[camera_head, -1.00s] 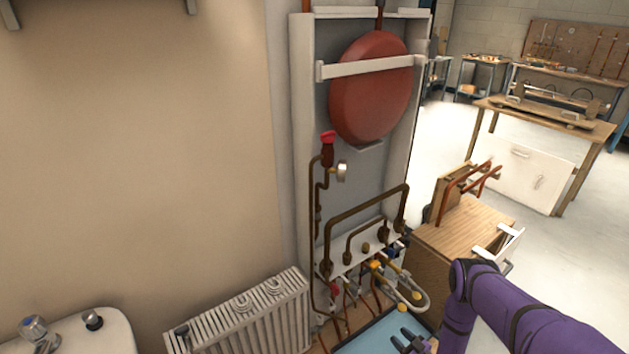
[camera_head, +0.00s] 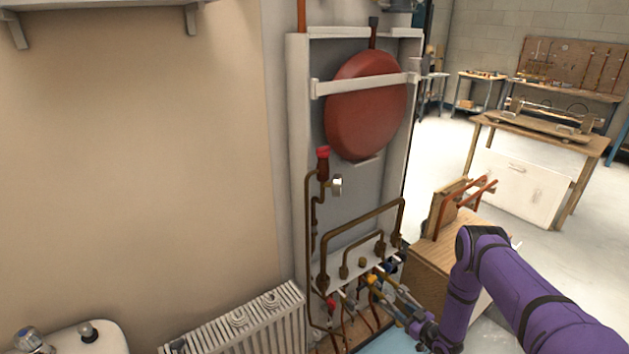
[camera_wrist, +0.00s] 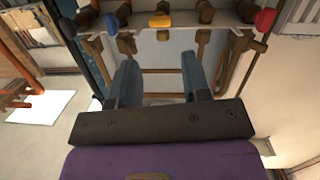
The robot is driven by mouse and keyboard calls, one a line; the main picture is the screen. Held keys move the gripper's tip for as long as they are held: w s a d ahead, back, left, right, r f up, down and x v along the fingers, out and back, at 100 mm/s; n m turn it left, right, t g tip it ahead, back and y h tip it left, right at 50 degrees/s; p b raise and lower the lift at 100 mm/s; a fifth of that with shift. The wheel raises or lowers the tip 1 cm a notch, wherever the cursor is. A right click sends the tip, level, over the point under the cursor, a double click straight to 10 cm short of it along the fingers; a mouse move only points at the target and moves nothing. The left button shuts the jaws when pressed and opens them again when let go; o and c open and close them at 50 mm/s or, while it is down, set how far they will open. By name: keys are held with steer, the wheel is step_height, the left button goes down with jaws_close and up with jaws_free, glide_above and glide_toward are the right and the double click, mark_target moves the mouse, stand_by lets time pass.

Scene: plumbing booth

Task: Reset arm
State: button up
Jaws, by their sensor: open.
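My gripper (camera_head: 418,322) is at the lower right of the boiler frame in the head view, just below the pipe manifold (camera_head: 352,262). In the wrist view my gripper (camera_wrist: 161,76) has its two blue fingers apart with nothing between them. The purple arm and the gripper hide part of the hoses under the manifold in the head view.
A red expansion vessel (camera_head: 365,105) hangs in the white frame (camera_head: 298,150). A radiator (camera_head: 240,325) stands at left and a basin (camera_head: 75,340) in the corner. A wooden box (camera_head: 425,265) stands right of the manifold.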

steer(key=w+d+r+h, duration=0.1)
steer(key=w+r, duration=0.4)
steer(key=r, duration=0.4)
steer(key=w+d+r+g+h, duration=0.15)
steer(key=w+r, duration=0.25)
steer(key=r, duration=0.4)
steer(key=w+d+r+t+h, duration=0.1)
steer(key=w+r+h, duration=0.1)
steer(key=w+r, duration=0.5)
steer(key=s+r+m+g+h, duration=0.1)
steer(key=s+r+m+h, duration=0.15)
steer(key=r, duration=1.15)
steer(key=s+r+m+g+h, duration=0.1)
steer(key=s+r, duration=0.2)
steer(key=r, duration=1.1)
steer(key=s+a+r+m+g+h, duration=0.1)
steer(key=s+r+m+g+h, duration=0.15)
steer(key=s+r, duration=1.75)
steer(key=s+a+m+g+y, duration=0.1)
steer(key=s+a, duration=0.1)
steer(key=s, duration=1.3)
steer(key=s+a+r+g+y, duration=0.1)
steer(key=s+a+g, duration=0.1)
steer(key=s, duration=1.3)
steer(key=shift+s+a+m+g, duration=0.2)
steer(key=shift+s+m+g, duration=0.1)
steer(key=shift+s+m, duration=0.1)
